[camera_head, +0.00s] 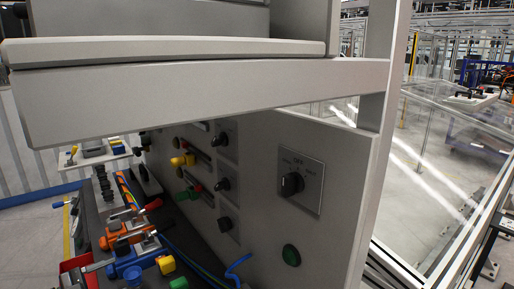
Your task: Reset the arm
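Neither of my grippers shows in the head view, and I cannot make out either arm. A grey control panel (265,235) stands close in front, seen at a slant. Several smaller black knobs (223,184) sit further left on the panel. A pale grey beam (200,90) crosses above and hides the panel's upper part.
Left of the panel, a dark work surface (95,222) holds orange and blue clamp-like devices (128,238) and yellow and green pieces (166,264). A grey upright (384,70) stands at the panel's right. Beyond it are clear barriers and open floor (425,140).

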